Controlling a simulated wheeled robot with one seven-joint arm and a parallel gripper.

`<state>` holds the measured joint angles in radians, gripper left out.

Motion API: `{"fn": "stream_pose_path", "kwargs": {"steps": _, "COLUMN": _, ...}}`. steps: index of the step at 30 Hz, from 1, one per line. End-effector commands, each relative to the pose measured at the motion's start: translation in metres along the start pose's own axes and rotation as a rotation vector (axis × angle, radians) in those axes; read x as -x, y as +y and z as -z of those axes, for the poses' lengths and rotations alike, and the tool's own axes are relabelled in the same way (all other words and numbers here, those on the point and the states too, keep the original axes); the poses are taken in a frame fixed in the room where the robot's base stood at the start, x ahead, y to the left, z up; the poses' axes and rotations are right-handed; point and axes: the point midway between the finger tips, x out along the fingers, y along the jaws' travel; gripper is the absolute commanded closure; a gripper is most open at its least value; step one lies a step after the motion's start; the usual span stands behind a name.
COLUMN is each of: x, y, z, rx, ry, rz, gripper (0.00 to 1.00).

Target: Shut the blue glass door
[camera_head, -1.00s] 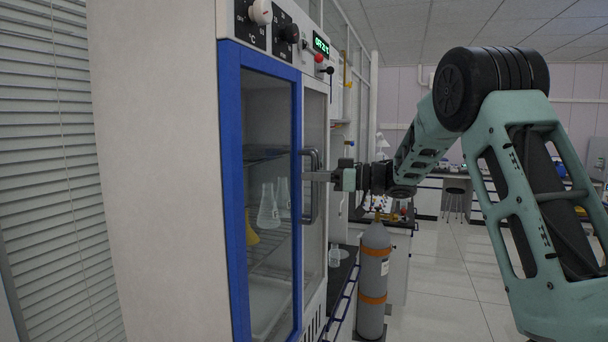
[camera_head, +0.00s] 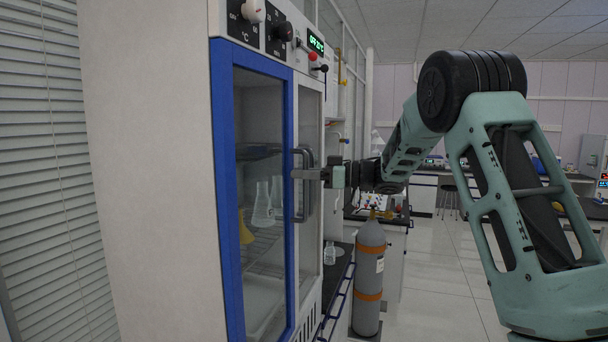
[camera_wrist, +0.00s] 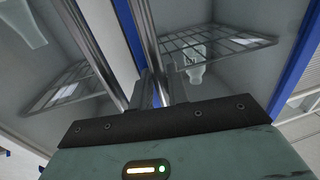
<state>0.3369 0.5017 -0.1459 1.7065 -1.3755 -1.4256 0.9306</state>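The blue-framed glass door (camera_head: 224,200) is the left door of a pale cabinet. It looks flush or nearly flush with the cabinet front; I cannot tell whether a small gap stays open. Two upright metal handles (camera_head: 302,185) stand close together where the blue door meets the white-framed glass door (camera_head: 309,240). My gripper (camera_head: 304,174) reaches in from the right, with its fingertips at the handles. In the wrist view, my gripper's fingers (camera_wrist: 160,90) are close together beside a metal handle bar (camera_wrist: 148,40), with a narrow gap between them. Whether they grip or touch it is unclear.
Glass flasks (camera_head: 263,205) and a yellow flask (camera_head: 246,228) stand on wire shelves behind the glass. A grey gas cylinder (camera_head: 369,270) with orange bands stands right of the cabinet. A window blind (camera_head: 45,180) is at the left. The tiled floor is open at the right.

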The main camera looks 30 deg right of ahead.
Motion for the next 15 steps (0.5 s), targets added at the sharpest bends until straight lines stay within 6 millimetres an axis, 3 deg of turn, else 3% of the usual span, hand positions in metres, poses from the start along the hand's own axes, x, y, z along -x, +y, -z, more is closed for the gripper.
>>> {"fn": "stream_pose_path", "kwargs": {"steps": 8, "x": 0.014, "y": 0.001, "z": -0.003, "rx": 0.001, "ry": 0.0, "rz": -0.003, "gripper": 0.83}}
{"fn": "stream_pose_path", "kwargs": {"steps": 15, "x": 0.065, "y": 0.001, "z": -0.006, "rx": 0.002, "ry": -0.001, "rz": -0.005, "gripper": 0.83}}
